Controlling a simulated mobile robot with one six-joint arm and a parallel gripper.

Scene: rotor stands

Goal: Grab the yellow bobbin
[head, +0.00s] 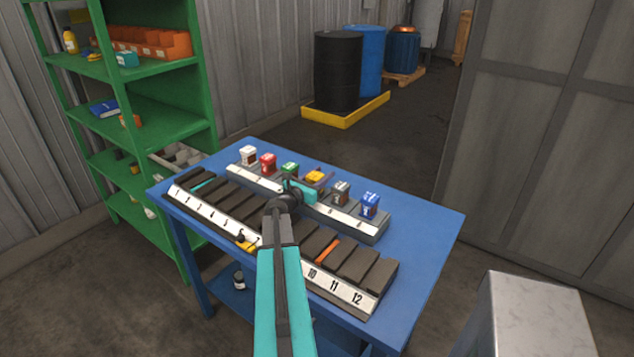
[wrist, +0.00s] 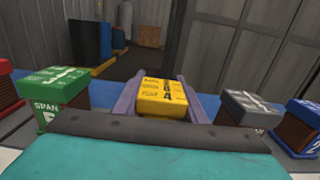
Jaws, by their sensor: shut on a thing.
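The yellow bobbin (wrist: 162,97) has a yellow top with dark printing. In the wrist view it sits between the two purple fingers of my gripper (wrist: 163,92), which are shut on it from both sides. In the head view the yellow bobbin (head: 315,176) shows just beyond my teal wrist, in the row on the rear rack (head: 345,219), between the green and grey bobbins. My gripper (head: 316,177) is mostly hidden behind my wrist there. I cannot tell whether the bobbin touches the rack.
White, red and green (head: 290,169) bobbins stand to the left, grey (head: 341,191) and blue (head: 370,204) ones to the right, on the same rack. A numbered slotted rack (head: 340,287) lies in front on the blue table (head: 425,228). A green shelf (head: 150,120) stands at left.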

